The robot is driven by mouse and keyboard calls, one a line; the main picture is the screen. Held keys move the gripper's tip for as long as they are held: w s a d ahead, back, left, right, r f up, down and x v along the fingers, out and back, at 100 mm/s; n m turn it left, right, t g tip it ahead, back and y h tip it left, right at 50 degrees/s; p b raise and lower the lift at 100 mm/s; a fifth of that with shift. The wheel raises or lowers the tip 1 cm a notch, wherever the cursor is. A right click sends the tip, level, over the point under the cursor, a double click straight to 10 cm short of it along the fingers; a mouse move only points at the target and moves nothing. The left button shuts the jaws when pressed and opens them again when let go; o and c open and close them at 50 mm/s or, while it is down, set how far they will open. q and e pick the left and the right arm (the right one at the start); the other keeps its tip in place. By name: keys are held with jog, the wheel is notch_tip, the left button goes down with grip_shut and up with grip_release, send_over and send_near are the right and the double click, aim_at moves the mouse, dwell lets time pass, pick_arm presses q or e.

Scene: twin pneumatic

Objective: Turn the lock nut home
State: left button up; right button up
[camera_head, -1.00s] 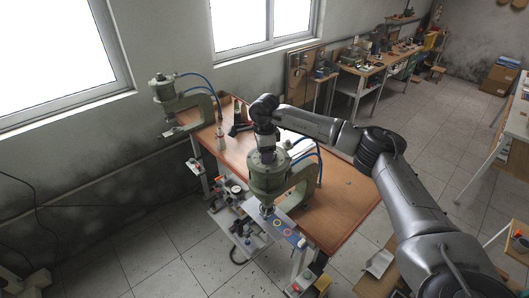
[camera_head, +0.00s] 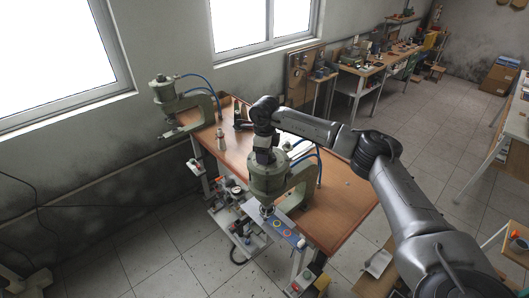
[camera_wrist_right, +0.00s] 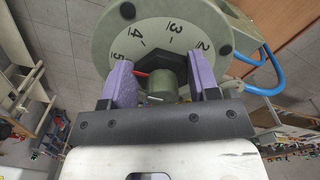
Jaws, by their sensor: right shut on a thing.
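The near green press (camera_head: 268,172) stands at the front of the wooden bench. My right gripper (camera_head: 264,150) reaches down onto its top from my right arm. In the right wrist view, the purple-padded fingers of my right gripper (camera_wrist_right: 162,82) stand on either side of the dark hexagonal lock nut (camera_wrist_right: 172,58) and are shut on it. Behind the nut is a round green dial face (camera_wrist_right: 120,45) with black numbers. A green-grey stub (camera_wrist_right: 160,84) and a short red part show between the fingers. My left gripper is not in view.
A second green press (camera_head: 165,92) stands at the bench's far left end. Blue hoses (camera_wrist_right: 268,75) run beside the near press. The wooden bench top (camera_head: 342,205) is mostly clear at the right. A light plate with coloured rings (camera_head: 277,226) sits below the near press.

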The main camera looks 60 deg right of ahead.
jog(key=m, duration=0.4)
jog(key=shift+d+r+p, duration=0.1)
jog(key=shift+d+p, duration=0.1)
jog(key=shift+p, duration=0.2)
jog(key=shift+d+m, duration=0.1)
jog(key=shift+m, duration=1.3)
jog(key=o, duration=0.9)
jog(key=shift+r+b, duration=1.2)
jog(key=shift+r, duration=5.65)
